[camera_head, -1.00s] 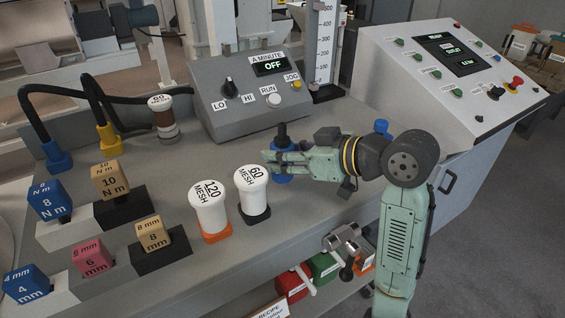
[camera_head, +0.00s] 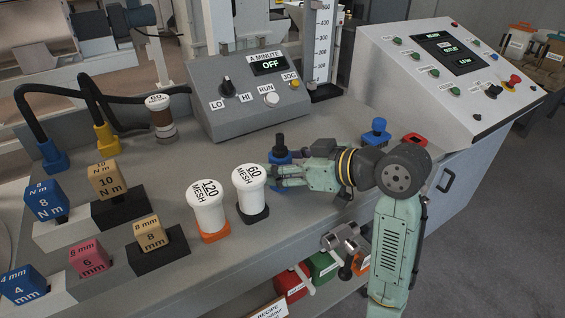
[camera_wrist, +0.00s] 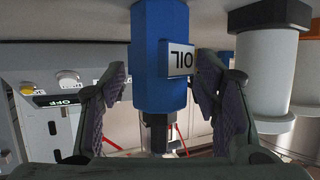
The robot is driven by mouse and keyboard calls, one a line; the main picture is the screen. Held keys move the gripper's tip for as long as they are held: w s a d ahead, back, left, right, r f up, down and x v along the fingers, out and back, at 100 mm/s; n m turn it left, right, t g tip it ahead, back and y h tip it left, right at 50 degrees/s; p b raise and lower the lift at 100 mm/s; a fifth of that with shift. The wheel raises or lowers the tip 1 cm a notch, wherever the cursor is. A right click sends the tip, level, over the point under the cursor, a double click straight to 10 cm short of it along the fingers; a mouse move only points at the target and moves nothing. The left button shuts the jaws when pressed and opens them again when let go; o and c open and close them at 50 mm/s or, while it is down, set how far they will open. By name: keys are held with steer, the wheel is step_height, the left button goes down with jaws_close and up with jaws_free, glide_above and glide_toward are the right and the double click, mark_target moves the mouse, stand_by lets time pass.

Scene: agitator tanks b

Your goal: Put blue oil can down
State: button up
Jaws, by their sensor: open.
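The blue oil can (camera_head: 280,157) stands upright near the right end of the bench, its dark spout pointing up. My gripper (camera_head: 272,174) is low beside it, and its fingers cover the can's lower part in the head view. In the upside-down wrist view, the can (camera_wrist: 153,55) with its OIL label lies between the two spread fingers. A gap shows on the left of the can, and the right finger is close to the label. The gripper is open. The can's base is cut off or hidden, so its contact with the bench cannot be seen.
The white 60 mesh jar (camera_head: 250,186) stands just left of my gripper, with the 120 mesh jar (camera_head: 206,206) beyond it. The grey control box (camera_head: 245,100) is behind. A blue-topped object (camera_head: 376,130) stands behind my wrist. The bench's front edge is close below.

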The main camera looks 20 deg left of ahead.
steer(key=shift+d+r, duration=0.15)
steer(key=shift+r, duration=0.05)
steer(key=v, duration=1.1)
steer(key=shift+s+d+b, duration=0.15)
steer(key=shift+d+b, duration=0.2)
steer(key=shift+b, duration=0.1)
steer(key=shift+a+r, duration=0.1)
steer(key=shift+r, duration=0.05)
